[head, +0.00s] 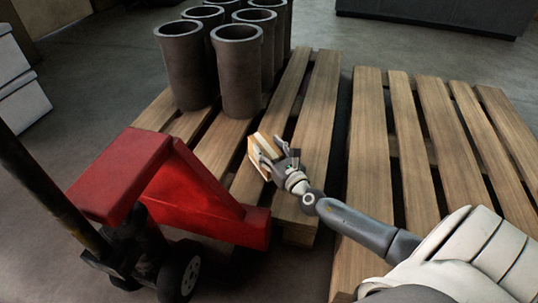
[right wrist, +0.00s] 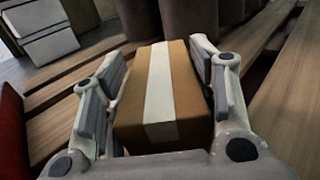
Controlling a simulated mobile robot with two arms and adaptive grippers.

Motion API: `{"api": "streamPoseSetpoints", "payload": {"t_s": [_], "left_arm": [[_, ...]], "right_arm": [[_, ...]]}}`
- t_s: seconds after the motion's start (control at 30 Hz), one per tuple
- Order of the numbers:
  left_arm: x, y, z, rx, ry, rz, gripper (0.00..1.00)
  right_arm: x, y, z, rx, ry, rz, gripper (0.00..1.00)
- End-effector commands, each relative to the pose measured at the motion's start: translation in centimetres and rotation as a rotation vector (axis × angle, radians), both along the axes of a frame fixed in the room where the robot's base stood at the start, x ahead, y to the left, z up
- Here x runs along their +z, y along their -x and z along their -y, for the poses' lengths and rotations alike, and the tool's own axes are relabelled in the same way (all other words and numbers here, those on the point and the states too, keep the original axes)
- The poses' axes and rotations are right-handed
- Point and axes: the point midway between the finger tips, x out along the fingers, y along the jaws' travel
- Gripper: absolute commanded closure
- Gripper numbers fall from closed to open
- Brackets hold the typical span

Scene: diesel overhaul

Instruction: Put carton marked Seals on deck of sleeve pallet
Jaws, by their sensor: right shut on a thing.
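A small brown carton (head: 262,150) with a pale band is held in my right gripper (head: 275,163). In the right wrist view the carton (right wrist: 163,95) sits between the two fingers of my right gripper (right wrist: 160,90); no Seals marking can be read. The sleeve pallet (head: 318,105) is wooden and slatted, with several dark cylindrical sleeves (head: 240,75) standing at its far left. The carton is over the bare front slats of this pallet; I cannot tell whether it touches them. My left gripper is not in view.
A red pallet jack (head: 190,195) stands at the front left, against the sleeve pallet. A second, empty wooden pallet (head: 400,130) lies to the right across a narrow gap. White boxes (head: 20,95) stand at the far left.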

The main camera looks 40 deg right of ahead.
Motion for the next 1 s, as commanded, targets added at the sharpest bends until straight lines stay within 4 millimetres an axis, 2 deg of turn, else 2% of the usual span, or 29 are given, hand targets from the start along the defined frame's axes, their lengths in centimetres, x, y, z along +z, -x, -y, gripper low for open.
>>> {"api": "streamPoseSetpoints", "payload": {"t_s": [0.33, 0.37, 0.53, 0.93, 1.0], "left_arm": [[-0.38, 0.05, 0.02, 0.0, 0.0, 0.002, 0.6], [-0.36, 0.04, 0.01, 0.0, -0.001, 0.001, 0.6], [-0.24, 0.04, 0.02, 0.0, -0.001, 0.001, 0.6], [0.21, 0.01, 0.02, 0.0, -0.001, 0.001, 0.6], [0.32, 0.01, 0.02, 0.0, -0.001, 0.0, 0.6]], "right_arm": [[-0.24, -0.03, 0.04, -0.001, 0.0, 0.003, 0.78], [-0.31, 0.0, 0.03, 0.0, 0.0, 0.001, 0.46], [-0.21, 0.0, 0.03, 0.0, 0.0, 0.0, 0.25], [0.25, 0.0, 0.03, 0.0, 0.0, 0.001, 0.25], [0.09, 0.64, -0.03, 0.0, 0.001, -0.002, 0.25]]}}
